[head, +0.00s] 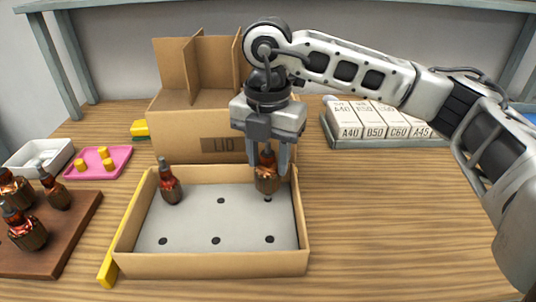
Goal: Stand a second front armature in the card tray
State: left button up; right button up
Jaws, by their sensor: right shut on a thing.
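The card tray (191,217) is a shallow cardboard box with a grey floor and several dark holes. One copper-wound armature (169,187) stands upright at the tray's back left. My right gripper (268,163) points down over the tray's back right and is shut on a second armature (267,181). That armature is upright, its lower shaft end close to a hole; I cannot tell whether it is in it. More armatures (27,230) stand on a brown wooden board (72,241) at the left. My left gripper is not in view.
A cardboard box marked LID (185,132) with upright dividers stands behind the tray. A pink tray (88,171) with yellow pieces and a white tray (28,157) are at the left. Labelled white boxes (372,121) sit back right. A yellow strip (109,268) lies beside the tray. Table right is clear.

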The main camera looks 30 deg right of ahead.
jog(key=shift+f+b, duration=0.75)
jog(key=shift+f, duration=0.25)
jog(key=o, duration=1.3)
